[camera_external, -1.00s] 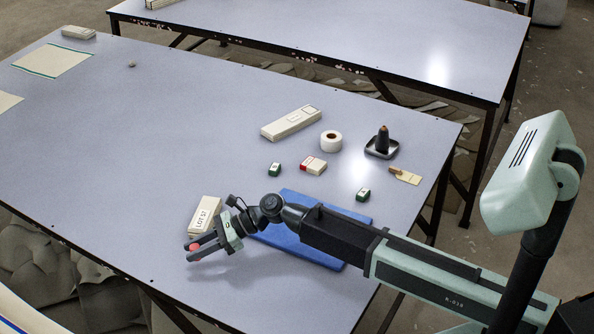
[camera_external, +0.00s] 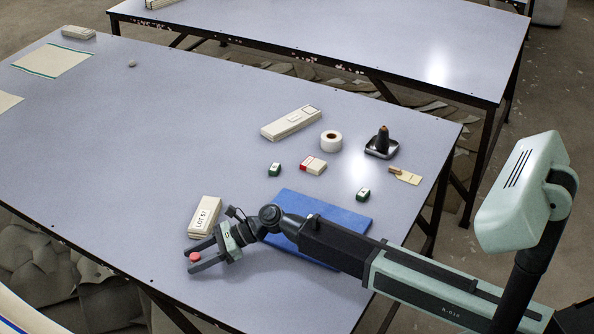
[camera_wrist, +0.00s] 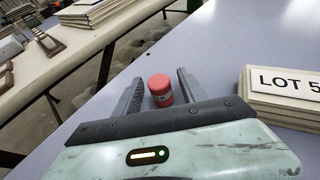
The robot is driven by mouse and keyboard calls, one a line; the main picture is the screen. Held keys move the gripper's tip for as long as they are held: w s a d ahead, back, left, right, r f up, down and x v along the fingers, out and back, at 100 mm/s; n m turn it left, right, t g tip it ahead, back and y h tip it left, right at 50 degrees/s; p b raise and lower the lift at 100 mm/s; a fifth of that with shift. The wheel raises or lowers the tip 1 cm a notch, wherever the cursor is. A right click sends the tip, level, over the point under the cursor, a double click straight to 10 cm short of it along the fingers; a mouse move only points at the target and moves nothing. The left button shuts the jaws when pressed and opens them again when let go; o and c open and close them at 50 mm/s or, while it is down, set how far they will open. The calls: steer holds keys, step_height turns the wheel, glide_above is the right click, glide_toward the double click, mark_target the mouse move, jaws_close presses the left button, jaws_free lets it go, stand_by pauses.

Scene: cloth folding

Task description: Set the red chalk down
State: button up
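The red chalk (camera_external: 195,257) is a short, thick cylinder with a pale label, near the front edge of the table (camera_external: 150,190). In the wrist view the chalk (camera_wrist: 160,88) stands upright between my two fingers, with a narrow gap on each side. My gripper (camera_external: 190,261) is open around it, low over the table; the wrist view also shows the gripper (camera_wrist: 158,84). The chalk appears to rest on the table, though its lower part is partly hidden in the wrist view.
A cream block marked LOT 57 (camera_external: 204,216) lies close beside my gripper. A blue cloth (camera_external: 335,212) lies under my arm. The table's left middle is clear.

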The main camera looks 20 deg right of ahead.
steer(key=shift+r, duration=0.15)
steer(key=p+v, duration=0.5)
steer(key=v, duration=0.7)
